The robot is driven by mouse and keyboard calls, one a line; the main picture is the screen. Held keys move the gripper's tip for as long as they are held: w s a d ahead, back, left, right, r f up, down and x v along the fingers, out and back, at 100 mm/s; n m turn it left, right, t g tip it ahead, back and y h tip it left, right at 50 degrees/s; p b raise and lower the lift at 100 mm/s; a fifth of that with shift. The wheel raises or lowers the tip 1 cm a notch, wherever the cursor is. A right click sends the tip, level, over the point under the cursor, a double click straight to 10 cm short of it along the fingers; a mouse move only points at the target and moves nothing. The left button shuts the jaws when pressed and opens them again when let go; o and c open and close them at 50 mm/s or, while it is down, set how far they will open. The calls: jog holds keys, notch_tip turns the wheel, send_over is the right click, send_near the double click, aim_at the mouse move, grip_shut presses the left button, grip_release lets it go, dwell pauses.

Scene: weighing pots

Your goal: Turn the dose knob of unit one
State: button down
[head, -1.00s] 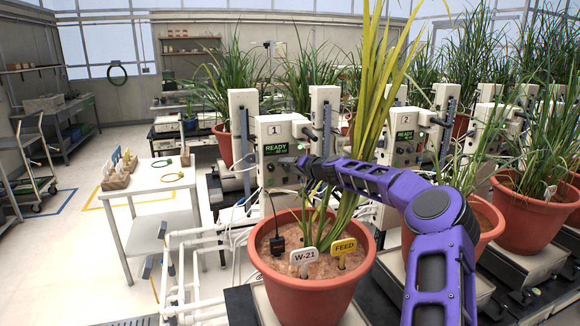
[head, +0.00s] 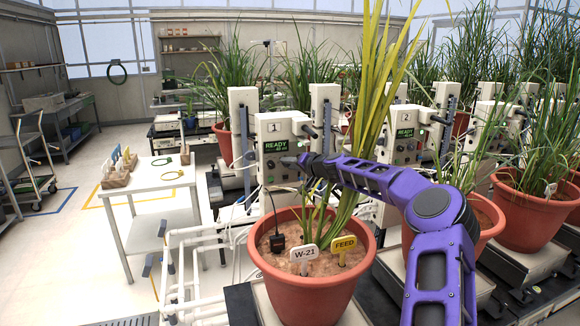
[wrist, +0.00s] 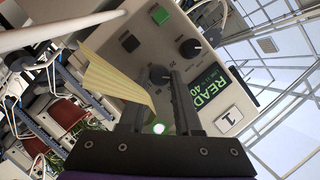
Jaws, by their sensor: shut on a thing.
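Unit one (head: 262,130) is a pale control box marked "1" behind the front pot, with a green screen (head: 276,146) reading READY. My gripper (head: 292,161) reaches its front panel from the right. A second, larger black knob (wrist: 190,47) and a green button (wrist: 160,15) are clear of the fingers.
A terracotta pot (head: 312,285) with tall yellow-green leaves (head: 368,110) and tags W-21 and FEED stands in front of the unit, close under my arm. Unit two (head: 408,125) is to the right. White pipes (head: 190,240) and a white table (head: 150,180) are left.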

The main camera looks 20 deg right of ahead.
jog(key=shift+f+m+b, duration=0.35)
jog(key=shift+m+b, duration=0.05)
jog(key=shift+b, duration=0.5)
jog(key=m+y+b, duration=0.1)
jog(key=b, duration=0.2)
jog(key=shift+d+f+m+t, duration=0.1)
jog(key=shift+d+m+t, duration=0.05)
jog(key=shift+m+t, duration=0.2)
jog(key=shift+m+y+b, duration=0.3)
jog(key=shift+m+b, duration=0.35)
jog(key=shift+b, duration=0.15)
jog(key=shift+r+m+t+y, duration=0.2)
jog(key=shift+m+t+y, duration=0.4)
jog(key=shift+m, duration=1)
jog(key=c, duration=0.6)
grip_release()
